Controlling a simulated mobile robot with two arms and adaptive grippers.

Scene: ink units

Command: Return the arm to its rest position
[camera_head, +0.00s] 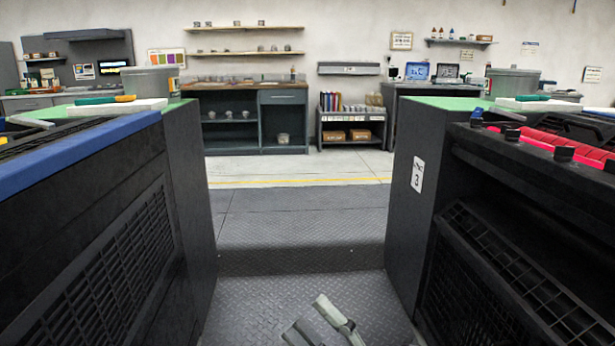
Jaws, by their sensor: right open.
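My right gripper (307,315) shows at the bottom middle of the head view, low over the dark patterned floor. Its two pale grey fingers stand apart, with bare floor showing between them, and it holds nothing. The fingers point up and to the left in the picture. The rest of the right arm is mostly cut off by the lower edge. My left gripper is not in view.
A black unit with a blue edge (80,160) stands close on the left. Shelving (243,118) lines the back wall.

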